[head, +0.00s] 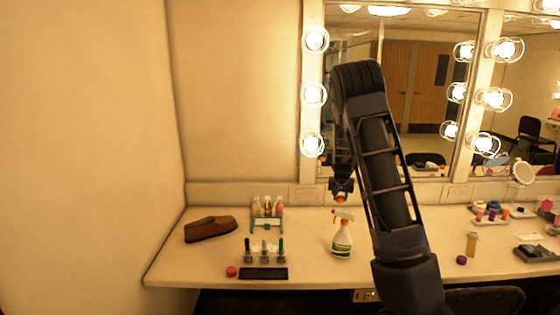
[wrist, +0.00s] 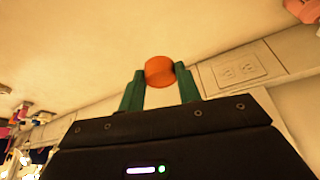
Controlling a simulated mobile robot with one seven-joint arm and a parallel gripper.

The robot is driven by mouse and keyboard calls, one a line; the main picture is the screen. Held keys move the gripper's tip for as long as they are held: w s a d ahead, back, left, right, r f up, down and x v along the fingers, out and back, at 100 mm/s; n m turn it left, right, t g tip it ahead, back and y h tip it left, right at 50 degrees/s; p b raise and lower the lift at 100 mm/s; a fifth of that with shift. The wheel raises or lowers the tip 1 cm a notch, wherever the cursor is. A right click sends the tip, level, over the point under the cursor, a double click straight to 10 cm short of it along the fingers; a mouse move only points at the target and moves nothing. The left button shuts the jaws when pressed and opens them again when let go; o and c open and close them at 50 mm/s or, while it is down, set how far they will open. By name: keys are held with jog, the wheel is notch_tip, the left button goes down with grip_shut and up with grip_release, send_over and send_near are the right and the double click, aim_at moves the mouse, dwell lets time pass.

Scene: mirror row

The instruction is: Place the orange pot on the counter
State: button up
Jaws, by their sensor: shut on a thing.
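The orange pot (wrist: 159,71) is a small round piece held between the two green fingertips of my gripper (wrist: 160,82) in the wrist view. In the head view my gripper (head: 341,188) hangs above the counter (head: 190,264), behind the spray bottle, with a bit of orange (head: 340,199) showing at its tip. The pot appears to be above the counter; the exact gap is hard to tell. My arm hides part of the counter to the right of the gripper.
A white and green spray bottle (head: 342,238) stands close by. To the left are a brown shoe (head: 210,229), a rack of bottles (head: 267,208), a pink pot (head: 231,271) and a black tray (head: 263,273). A purple pot (head: 461,260) is at right. A lit mirror (head: 420,80) stands behind.

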jog(key=shift+r, duration=0.3)
jog(key=s+d+r+m+g+h, duration=0.1)
jog(key=s+d+m, duration=0.2)
jog(key=d, duration=1.1)
jog(key=s+d+r+m+h, duration=0.1)
jog(key=s+d+m, duration=0.25)
jog(key=d, duration=0.95)
jog(key=s+d+m+g+h, duration=0.1)
jog(key=s+d+m, duration=0.25)
jog(key=d, duration=1.05)
jog(key=shift+n, duration=0.3)
notch_tip(320, 180, down, 19)
jog(key=shift+f, duration=0.2)
jog(key=shift+f, duration=0.15)
jog(key=o, duration=1)
